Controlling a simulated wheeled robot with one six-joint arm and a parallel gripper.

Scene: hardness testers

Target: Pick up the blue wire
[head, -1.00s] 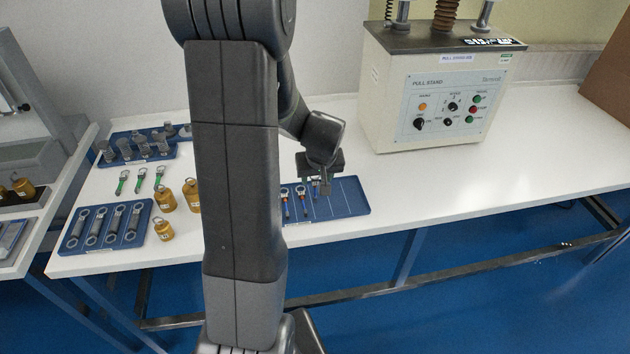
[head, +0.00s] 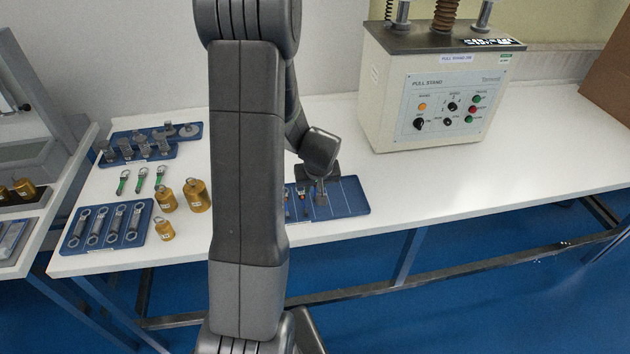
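The blue tray (head: 350,200) lies near the front of the white table, partly hidden behind my arm. Small wire pieces with orange parts (head: 303,205) lie at the tray's left side. My gripper (head: 321,200) points down, low over the middle of the tray, just right of these pieces. I cannot make out the blue wire clearly now; my gripper covers the spot where a small blue piece showed earlier. The fingers are too small to tell whether they are open, shut or holding something.
The pull stand (head: 425,100) stands behind and right of the tray. The table's right side is clear.

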